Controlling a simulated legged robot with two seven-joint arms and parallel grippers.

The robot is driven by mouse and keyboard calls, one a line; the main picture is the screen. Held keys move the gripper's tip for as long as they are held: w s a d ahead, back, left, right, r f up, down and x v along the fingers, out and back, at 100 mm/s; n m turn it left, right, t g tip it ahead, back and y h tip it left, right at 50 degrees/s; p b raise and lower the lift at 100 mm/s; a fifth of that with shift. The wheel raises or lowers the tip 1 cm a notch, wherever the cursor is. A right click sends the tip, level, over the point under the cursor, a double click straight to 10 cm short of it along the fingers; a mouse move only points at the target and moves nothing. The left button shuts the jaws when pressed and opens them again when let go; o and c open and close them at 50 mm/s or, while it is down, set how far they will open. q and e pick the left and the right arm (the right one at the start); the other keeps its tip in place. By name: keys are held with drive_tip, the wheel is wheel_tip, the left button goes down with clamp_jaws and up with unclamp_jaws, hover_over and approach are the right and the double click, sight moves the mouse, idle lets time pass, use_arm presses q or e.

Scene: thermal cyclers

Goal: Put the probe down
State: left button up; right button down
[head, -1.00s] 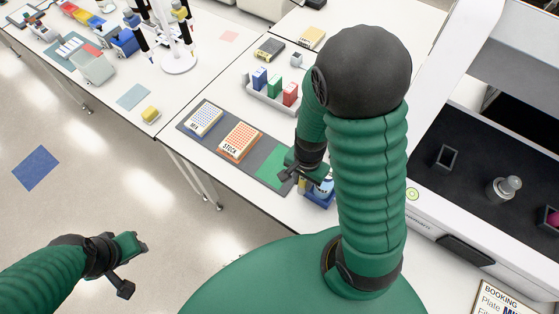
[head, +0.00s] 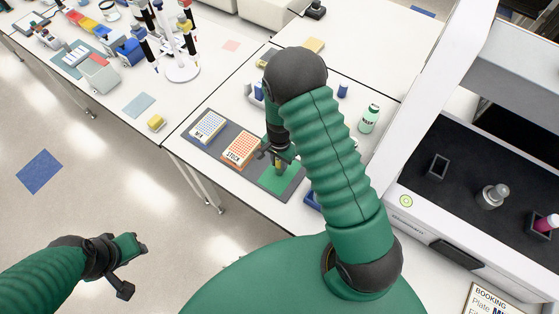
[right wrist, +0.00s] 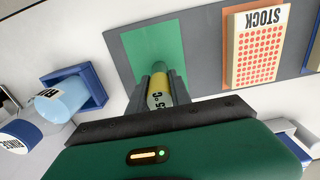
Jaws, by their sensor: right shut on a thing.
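The probe (right wrist: 158,92), a cylinder with a yellow band and a partly readable "5°C" label, is between the fingers of my right gripper (right wrist: 163,84) in the right wrist view. That gripper is shut on it. In the head view my right gripper (head: 277,155) is over the green patch (head: 281,182) of the dark grey mat (head: 218,152). The green patch (right wrist: 135,50) also lies beyond the probe in the right wrist view. I cannot tell whether the probe touches it. My left gripper (head: 132,268) is open and empty over the floor, away from the bench.
The orange-edged STOCK plate (head: 240,149) and a blue-edged plate (head: 208,127) lie on the mat left of my right gripper. A green-labelled bottle (head: 370,118) and the black-decked machine (head: 440,205) are to the right.

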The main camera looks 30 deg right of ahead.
drive_tip(key=c, duration=1.4)
unclamp_jaws()
drive_tip(key=shift+f, duration=0.1)
drive_tip(key=shift+o, duration=1.1)
drive_tip(key=shift+d, duration=0.25)
